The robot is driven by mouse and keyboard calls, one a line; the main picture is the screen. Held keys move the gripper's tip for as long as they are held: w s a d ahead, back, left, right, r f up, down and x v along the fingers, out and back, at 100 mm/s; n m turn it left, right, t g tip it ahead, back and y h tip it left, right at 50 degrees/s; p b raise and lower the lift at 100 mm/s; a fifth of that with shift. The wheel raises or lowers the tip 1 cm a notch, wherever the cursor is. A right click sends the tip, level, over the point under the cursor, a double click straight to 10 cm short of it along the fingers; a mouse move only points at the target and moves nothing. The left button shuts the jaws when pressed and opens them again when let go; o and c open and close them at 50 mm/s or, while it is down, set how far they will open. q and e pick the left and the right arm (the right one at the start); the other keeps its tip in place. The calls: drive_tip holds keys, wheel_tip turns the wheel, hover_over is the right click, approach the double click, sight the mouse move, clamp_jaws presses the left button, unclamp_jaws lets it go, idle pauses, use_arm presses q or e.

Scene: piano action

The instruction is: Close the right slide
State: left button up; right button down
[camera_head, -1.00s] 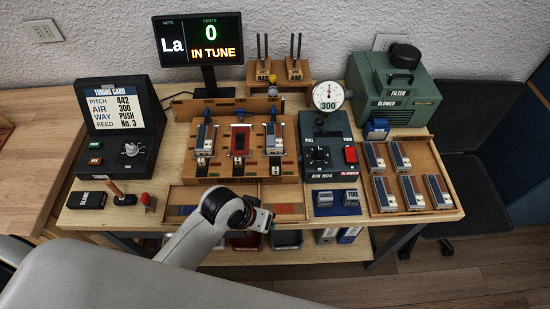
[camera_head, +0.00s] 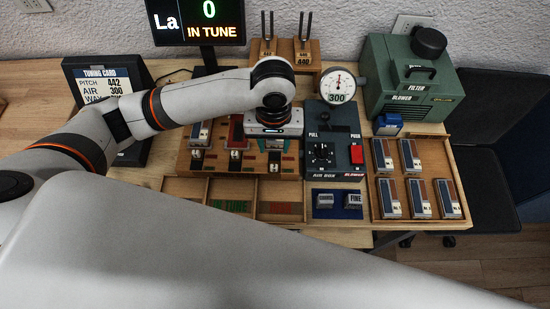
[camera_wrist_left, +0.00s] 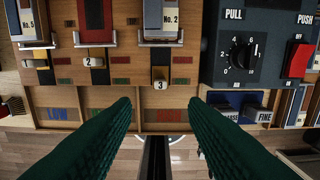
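The right slide (camera_wrist_left: 160,78) is a small wooden tab marked 3 below a metal reed holder in the left wrist view. It sits lower in that picture than the slide marked 2 (camera_wrist_left: 95,62) to its left. My left gripper (camera_wrist_left: 160,103) is open, with its two green fingers on either side of the slide's line. The slide lies beyond the fingertips, and nothing shows between them. My right gripper is not in view.
The air box (camera_head: 335,150) with knob and red switch stands just right of my left wrist. A pressure dial (camera_head: 338,86) is behind it. A compartmented wooden tray (camera_head: 237,192) lies in front of the board. Reed blocks (camera_head: 390,197) stand in a tray at right.

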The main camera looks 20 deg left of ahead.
sight(274, 166)
use_arm(q)
wheel_tip(274, 166, down, 10)
drive_tip(key=shift+f+p, duration=0.2)
drive_tip(key=shift+p, duration=0.45)
drive_tip(key=shift+w, duration=0.1)
clamp_jaws()
